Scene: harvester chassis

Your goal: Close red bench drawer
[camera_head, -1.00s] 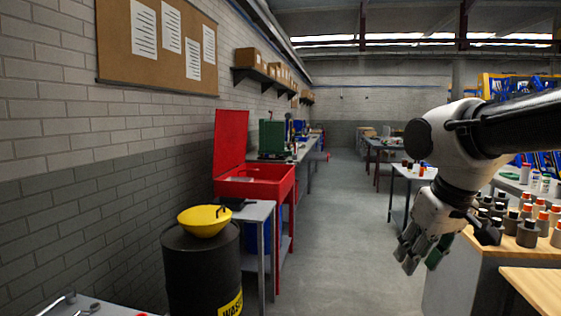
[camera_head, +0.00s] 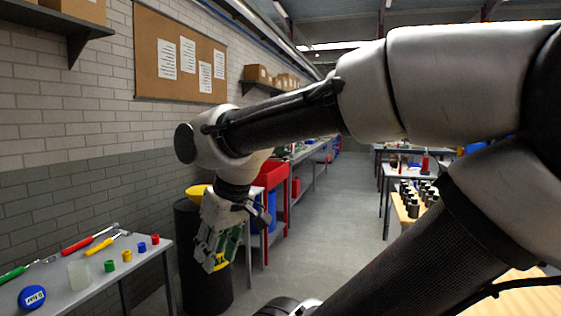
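No red bench drawer can be made out in this view. My gripper (camera_head: 218,262) hangs fingers down at the left of centre, in front of the black waste drum (camera_head: 188,262). Its fingers look apart, with green pads showing and nothing between them. The gripper is apart from the red unit.
The floor (camera_head: 330,235) between is clear.

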